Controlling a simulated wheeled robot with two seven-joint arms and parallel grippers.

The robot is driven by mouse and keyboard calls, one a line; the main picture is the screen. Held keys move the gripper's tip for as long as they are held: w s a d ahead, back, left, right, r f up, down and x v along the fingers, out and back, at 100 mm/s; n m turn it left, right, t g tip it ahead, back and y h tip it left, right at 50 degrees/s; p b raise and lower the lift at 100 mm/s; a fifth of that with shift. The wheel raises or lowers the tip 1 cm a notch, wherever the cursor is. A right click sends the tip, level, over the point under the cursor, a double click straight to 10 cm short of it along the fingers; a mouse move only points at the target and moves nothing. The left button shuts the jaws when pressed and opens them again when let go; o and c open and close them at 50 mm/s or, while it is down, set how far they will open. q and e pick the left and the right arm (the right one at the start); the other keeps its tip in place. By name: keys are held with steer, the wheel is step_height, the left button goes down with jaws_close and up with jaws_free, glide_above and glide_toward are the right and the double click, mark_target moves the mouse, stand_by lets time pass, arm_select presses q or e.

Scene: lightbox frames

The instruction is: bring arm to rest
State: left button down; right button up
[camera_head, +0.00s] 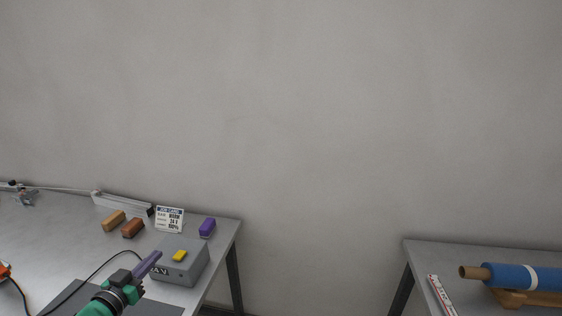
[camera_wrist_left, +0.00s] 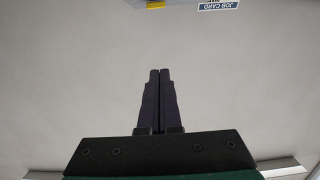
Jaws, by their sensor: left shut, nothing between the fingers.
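My left gripper (camera_head: 150,263) comes in from the lower left in the head view, above the left table and in front of the grey box. Its green and black wrist shows below the dark purple fingers. In the left wrist view the two fingers of the left gripper (camera_wrist_left: 160,72) lie side by side, shut, with nothing between them. My right gripper is in neither view.
The left table (camera_head: 62,235) bears a grey box (camera_head: 185,268) with a yellow block (camera_head: 179,256), a job card (camera_head: 169,219), orange, brown and purple blocks, and cables. A right table (camera_head: 425,258) holds a blue roll (camera_head: 508,277) on a wooden stand. A gap separates the tables.

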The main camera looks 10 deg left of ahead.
arm_select(q)
steer(key=s+d+f+g+y, duration=0.2)
steer(key=s+d+f+g, duration=0.45)
steer(key=d+f, duration=0.35)
steer(key=s+d+f+m+g+h, duration=0.25)
steer(key=s+d+g, duration=0.45)
steer(key=s+d, duration=0.4)
step_height(320, 180, down, 25)
steer(key=s+b, duration=0.1)
steer(key=s, duration=0.2)
steer(key=s+a+f+g+b, duration=0.1)
steer(key=s+a+f+g, duration=0.1)
steer(key=s+f, duration=1.2)
steer(key=shift+s+a+f, duration=0.35)
steer(key=shift+s+a, duration=0.35)
steer(key=shift+s, duration=0.35)
steer(key=shift+s+a, duration=0.1)
